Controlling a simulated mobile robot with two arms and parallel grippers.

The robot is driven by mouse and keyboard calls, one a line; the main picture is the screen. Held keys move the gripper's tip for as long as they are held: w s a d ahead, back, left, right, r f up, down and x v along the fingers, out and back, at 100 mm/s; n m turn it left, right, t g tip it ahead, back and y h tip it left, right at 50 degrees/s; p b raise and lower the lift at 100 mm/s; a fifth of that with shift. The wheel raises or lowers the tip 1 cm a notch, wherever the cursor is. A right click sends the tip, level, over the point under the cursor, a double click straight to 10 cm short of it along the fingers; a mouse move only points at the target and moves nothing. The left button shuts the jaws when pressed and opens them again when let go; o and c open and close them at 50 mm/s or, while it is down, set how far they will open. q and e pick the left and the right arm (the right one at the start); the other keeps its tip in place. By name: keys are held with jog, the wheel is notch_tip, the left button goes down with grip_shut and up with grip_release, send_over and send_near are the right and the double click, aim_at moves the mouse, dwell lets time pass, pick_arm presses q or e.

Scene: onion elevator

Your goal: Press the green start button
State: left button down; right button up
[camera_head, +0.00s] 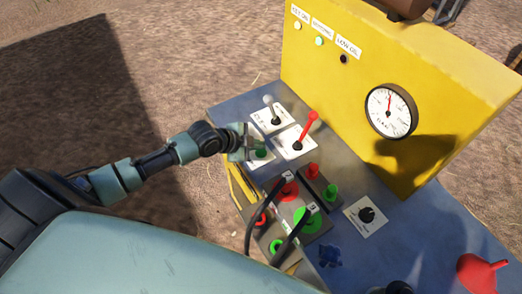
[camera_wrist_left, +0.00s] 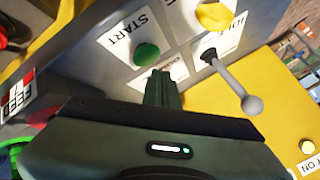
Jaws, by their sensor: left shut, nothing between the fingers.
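The green start button (camera_wrist_left: 147,53) sits on a white plate marked START in the left wrist view. It also shows in the head view (camera_head: 261,154), low on the blue-grey panel. My left gripper (camera_head: 247,147) is just left of it in the head view, its fingers shut and empty. In the left wrist view the closed fingertips (camera_wrist_left: 163,78) are right beside the button's lower edge. I cannot tell whether they touch it. My right gripper does not show.
A grey ball-ended lever (camera_head: 270,106) and a red lever (camera_head: 308,127) stand close by. Other red and green buttons (camera_head: 330,192) and black cables (camera_head: 260,215) lie nearer. A yellow housing (camera_head: 440,70) with a gauge (camera_head: 390,111) rises behind. Bare ground is left of the panel.

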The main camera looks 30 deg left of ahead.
aim_at(258, 153)
pick_arm(q)
jog(key=shift+r+p, duration=2.25)
jog(key=shift+r, duration=0.3)
